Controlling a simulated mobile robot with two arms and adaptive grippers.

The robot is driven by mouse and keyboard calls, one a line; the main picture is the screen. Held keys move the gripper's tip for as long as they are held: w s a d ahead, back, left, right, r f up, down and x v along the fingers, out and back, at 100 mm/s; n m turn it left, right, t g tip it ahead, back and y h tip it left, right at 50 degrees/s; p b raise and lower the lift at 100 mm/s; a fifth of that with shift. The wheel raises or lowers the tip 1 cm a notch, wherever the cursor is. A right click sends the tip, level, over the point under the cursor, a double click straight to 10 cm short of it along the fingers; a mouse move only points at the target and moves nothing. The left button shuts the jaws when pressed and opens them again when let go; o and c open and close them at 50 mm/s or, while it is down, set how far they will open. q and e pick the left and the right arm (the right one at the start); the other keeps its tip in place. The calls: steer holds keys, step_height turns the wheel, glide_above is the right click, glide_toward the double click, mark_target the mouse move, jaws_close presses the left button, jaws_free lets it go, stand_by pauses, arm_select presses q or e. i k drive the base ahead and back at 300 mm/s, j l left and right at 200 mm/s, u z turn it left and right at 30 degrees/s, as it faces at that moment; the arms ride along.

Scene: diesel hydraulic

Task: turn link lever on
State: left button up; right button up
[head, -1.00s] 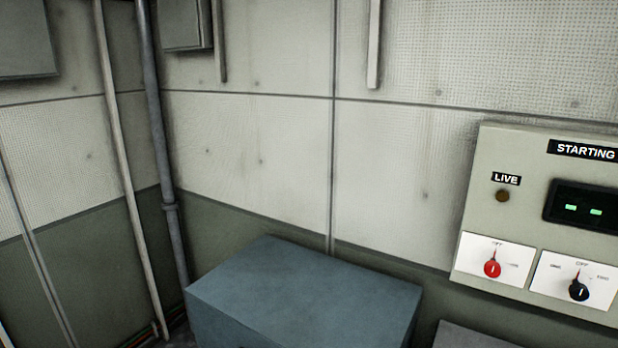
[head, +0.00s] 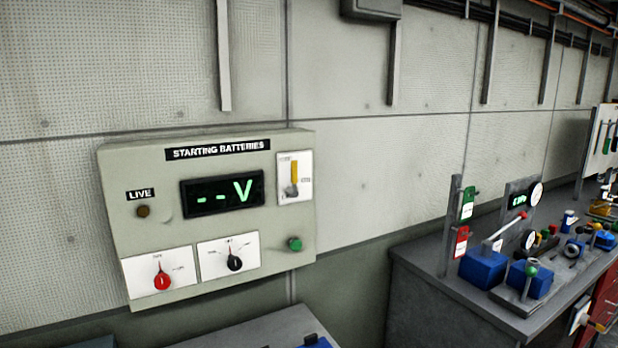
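The starting batteries panel (head: 290,222) hangs on the wall at the left of the head view. At its upper right is a white plate with a yellow lever (head: 294,176). The lever stands about upright; the small text around it is too small to read, so I cannot tell whether it is the link lever. The panel also has a display (head: 222,193) reading "--V", a red knob (head: 162,281), a black knob (head: 235,262), a green button (head: 295,244) and a dark lamp (head: 143,211) labelled LIVE. Neither of my grippers is in view.
A grey bench (head: 420,262) at the right carries blue blocks (head: 483,268), a gauge and several small valve-like parts. Red and green tags (head: 461,242) hang on a post there. A grey surface (head: 260,333) lies below the panel. The wall between panel and bench is clear.

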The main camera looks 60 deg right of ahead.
mark_target(292, 191)
steer(key=z, duration=1.65)
